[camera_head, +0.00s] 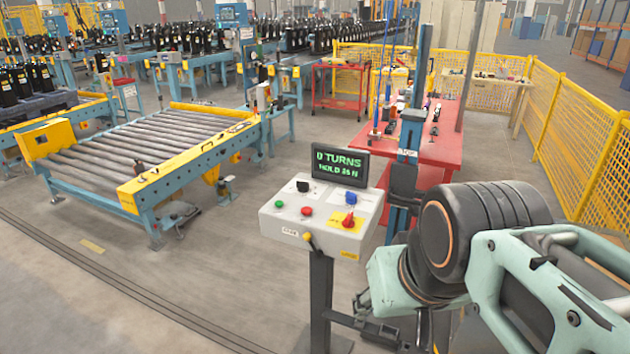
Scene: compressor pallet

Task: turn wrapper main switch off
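The wrapper control box (322,212) is a pale grey panel on a dark post in the middle of the view. A red rotary switch (348,219) sits on a yellow plate at its right front, its knob seeming to stand roughly upright. The small screen (340,164) above reads "0 TURNS" and what looks like "HOLD 86 N" in green. My arm comes in from the right. Dark parts that look like my gripper (366,322) are low, right of the post and below the box, apart from the switch. Its fingers are too unclear to tell open from shut.
The panel also has a black knob (303,186), a blue button (351,198), and green and red buttons. A blue mast (412,130) stands behind it. A red table (450,147) and yellow fence (575,140) are beyond. A roller conveyor (160,145) is at left; floor between is clear.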

